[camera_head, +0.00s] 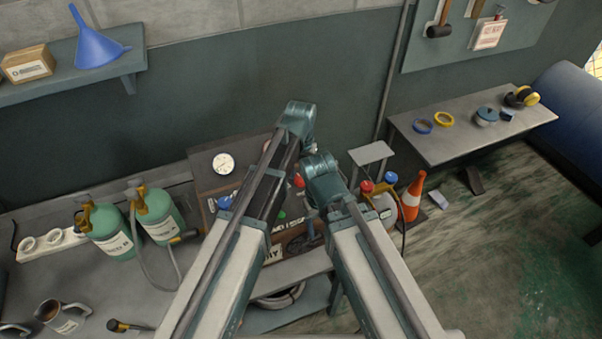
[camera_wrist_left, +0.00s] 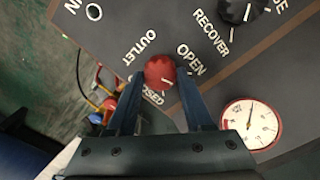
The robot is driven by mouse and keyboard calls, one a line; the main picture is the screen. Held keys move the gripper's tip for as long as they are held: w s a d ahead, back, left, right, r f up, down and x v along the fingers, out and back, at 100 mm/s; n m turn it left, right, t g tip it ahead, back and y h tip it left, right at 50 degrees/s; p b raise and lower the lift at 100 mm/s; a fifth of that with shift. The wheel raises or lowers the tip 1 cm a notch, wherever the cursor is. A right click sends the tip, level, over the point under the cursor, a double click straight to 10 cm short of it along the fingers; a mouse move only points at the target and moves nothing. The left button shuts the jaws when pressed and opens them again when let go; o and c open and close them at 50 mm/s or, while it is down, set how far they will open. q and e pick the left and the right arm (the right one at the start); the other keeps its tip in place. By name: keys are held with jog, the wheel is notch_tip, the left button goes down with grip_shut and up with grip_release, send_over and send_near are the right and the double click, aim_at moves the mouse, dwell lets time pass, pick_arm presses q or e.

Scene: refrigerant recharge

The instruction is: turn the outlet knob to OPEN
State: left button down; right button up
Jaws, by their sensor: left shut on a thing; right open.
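The red outlet knob (camera_wrist_left: 160,71) sits on the dark control panel (camera_wrist_left: 205,75) in the left wrist view. The OUTLET label lies at its upper left, OPEN at its right and a partly covered CLOSED below it. The knob's white mark points to the lower right, between OPEN and CLOSED. My left gripper (camera_wrist_left: 161,82) is shut on the knob, one finger on each side. In the head view my left wrist (camera_head: 297,122) is over the machine, its fingers hidden. My right gripper (camera_head: 323,182) is lower and beside it, open, with its fingertips hard to make out.
A pressure gauge (camera_head: 223,163) and a black RECOVER knob (camera_wrist_left: 240,10) are also on the panel. Green cylinders (camera_head: 108,230) stand on the left bench. The floor at right is mostly clear.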

aim_at(301, 177)
pick_arm(q)
jog(key=n, duration=0.5)
jog(key=shift+n, duration=0.3)
dwell(0.4)
jog(key=shift+c, duration=1.5)
grip_release()
jog(key=shift+r, duration=0.1)
notch_tip(301, 177, up, 14)
jog(key=p, duration=1.3)
jog(key=shift+f+p, duration=0.2)
jog(key=shift+p, duration=0.2)
jog(key=shift+s+f, duration=0.1)
